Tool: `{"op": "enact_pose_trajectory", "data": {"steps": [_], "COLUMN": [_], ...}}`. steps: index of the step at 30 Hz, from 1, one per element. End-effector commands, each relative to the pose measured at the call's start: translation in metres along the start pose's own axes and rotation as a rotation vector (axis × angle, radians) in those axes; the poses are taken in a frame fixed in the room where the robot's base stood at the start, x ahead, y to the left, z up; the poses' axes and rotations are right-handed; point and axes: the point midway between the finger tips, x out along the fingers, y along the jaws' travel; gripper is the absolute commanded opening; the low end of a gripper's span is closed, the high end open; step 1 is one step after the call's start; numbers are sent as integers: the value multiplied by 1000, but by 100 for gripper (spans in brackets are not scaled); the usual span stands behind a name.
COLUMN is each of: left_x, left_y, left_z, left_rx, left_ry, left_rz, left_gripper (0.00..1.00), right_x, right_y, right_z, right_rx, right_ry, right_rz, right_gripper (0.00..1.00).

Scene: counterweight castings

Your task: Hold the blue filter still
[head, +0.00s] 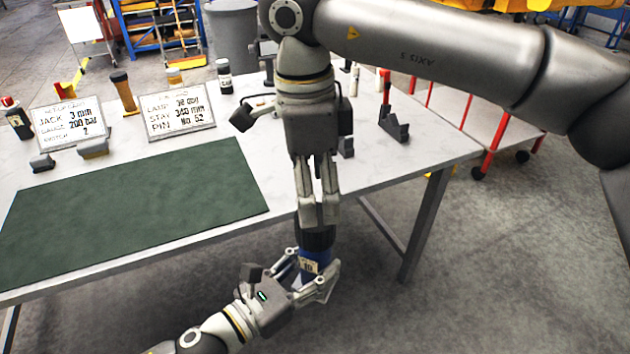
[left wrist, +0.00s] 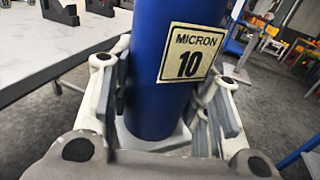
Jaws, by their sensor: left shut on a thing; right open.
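The blue filter (head: 314,279) is a blue cylinder with a dark upper end, held off the table's front edge. In the left wrist view its blue body (left wrist: 150,60) carries a label reading MICRON 10. My left gripper (head: 308,284) is shut on it, with a finger on each side of the body. My right gripper (head: 319,214) points down right above the filter's dark end. It is open; its fingertips overlap the dark end in the picture, and I cannot tell whether they touch it. The filter's lower part is partly hidden by my left fingers.
The table (head: 300,190) bears a green mat (head: 130,215), two sign boards (head: 180,112), a dark bottle (head: 224,76) and a dark bracket (head: 393,124). A red-framed cart (head: 480,140) stands behind at right. The floor in front of the table is clear.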

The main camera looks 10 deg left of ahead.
Motion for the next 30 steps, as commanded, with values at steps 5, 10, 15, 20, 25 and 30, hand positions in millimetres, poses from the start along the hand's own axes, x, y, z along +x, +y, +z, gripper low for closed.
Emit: {"op": "enact_pose_trajectory", "data": {"steps": [5, 10, 15, 20, 25, 30], "left_x": [0, 0, 0, 0, 0, 0], "left_y": [0, 0, 0, 0, 0, 0], "left_z": [2, 2, 2, 2, 2, 2], "left_rx": [1, 1, 1, 1, 1, 1], "left_ry": [-4, -4, -4, -4, -4, -4], "left_rz": [-1, -1, -1, -1, -1, -1], "left_gripper": [0, 0, 0, 0, 0, 0], "right_x": [-3, -6, -6, -7, -7, -2], "right_y": [0, 0, 1, 1, 1, 1], "right_z": [0, -1, 0, 0, 0, 0], "right_rx": [-317, -546, -669, -699, -697, -696], "right_ry": [-30, -47, -56, -57, -57, -57], "right_rz": [-14, -29, -39, -41, -41, -39], "right_gripper": [72, 72, 72, 72, 72, 72]}}
